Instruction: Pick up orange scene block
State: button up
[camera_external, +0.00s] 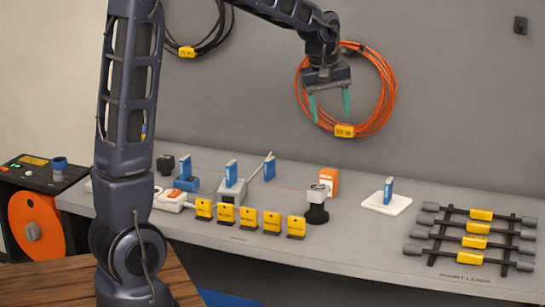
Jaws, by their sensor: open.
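The orange scene block (331,181) stands upright on the grey shelf, right of its middle. A grey-and-black device (318,203) stands in front of it and hides part of its lower left side. My gripper (329,106) is open and empty, with teal fingers pointing down. In the picture it is well above the orange block, in front of the coiled orange cable on the wall. No contact with anything is seen.
Several yellow tags (248,217) line the shelf's front edge. Blue cards stand on small bases, one on a white pad (387,203) to the right. A rack of dark bars (472,237) lies at the far right. Orange cable (388,88) hangs on the wall. Shelf between block and pad is clear.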

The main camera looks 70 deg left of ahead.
jog(key=w+a+f+n+g, duration=0.1)
jog(key=w+a+f+n, duration=0.4)
jog(key=w+a+f, duration=0.45)
jog(key=n+g, duration=0.1)
jog(key=n, duration=0.5)
send_near(328, 182)
jog(key=shift+w+a, duration=0.15)
jog(key=shift+a, duration=0.35)
jog(key=shift+w+a, duration=0.15)
jog(key=shift+a, duration=0.4)
jog(key=shift+a+f, duration=0.1)
jog(key=shift+f, duration=0.35)
notch_tip(328, 182, down, 10)
jog(key=shift+w+f, duration=0.1)
jog(key=shift+w, duration=0.05)
jog(key=c, duration=1.1)
